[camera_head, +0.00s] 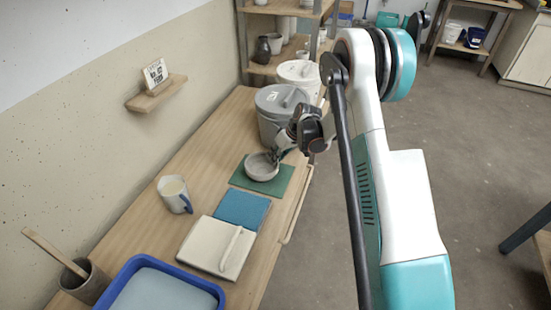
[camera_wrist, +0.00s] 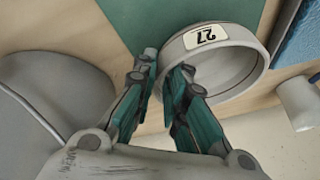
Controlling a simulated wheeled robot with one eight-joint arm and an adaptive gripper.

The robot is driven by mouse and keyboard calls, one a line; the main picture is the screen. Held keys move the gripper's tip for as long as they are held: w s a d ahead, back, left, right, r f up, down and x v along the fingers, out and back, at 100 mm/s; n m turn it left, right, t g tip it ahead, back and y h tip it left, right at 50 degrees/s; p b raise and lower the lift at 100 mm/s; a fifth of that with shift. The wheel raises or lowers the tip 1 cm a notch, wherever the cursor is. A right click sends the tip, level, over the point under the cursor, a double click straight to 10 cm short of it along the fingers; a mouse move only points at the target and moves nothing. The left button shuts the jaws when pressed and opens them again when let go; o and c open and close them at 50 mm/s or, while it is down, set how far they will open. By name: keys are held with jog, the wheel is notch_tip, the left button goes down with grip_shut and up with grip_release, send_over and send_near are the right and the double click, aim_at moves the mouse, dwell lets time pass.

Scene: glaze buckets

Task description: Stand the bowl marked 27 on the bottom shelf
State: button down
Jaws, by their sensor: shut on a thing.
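The bowl marked 27 (camera_head: 262,172) is small, round and pale grey, at the green mat on the wooden table in the head view. In the wrist view the bowl (camera_wrist: 238,40) shows its 27 label on the outer wall. My gripper (camera_head: 277,156) is shut on the bowl's wall; in the wrist view its teal fingers (camera_wrist: 165,72) sit on either side of the rim. I cannot tell whether the bowl touches the mat. Wooden shelves (camera_head: 262,69) with pots on them stand at the far end of the table.
A grey lidded bucket (camera_head: 270,130) stands just behind the bowl, with a white bucket (camera_head: 297,73) beyond it. A blue mat (camera_head: 242,208), a white mug (camera_head: 174,193), a pale board (camera_head: 208,245) and a blue tray (camera_head: 128,268) are nearer. A small wall shelf (camera_head: 158,93) is at left.

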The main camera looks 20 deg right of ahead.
jog(key=c, duration=1.6)
grip_release()
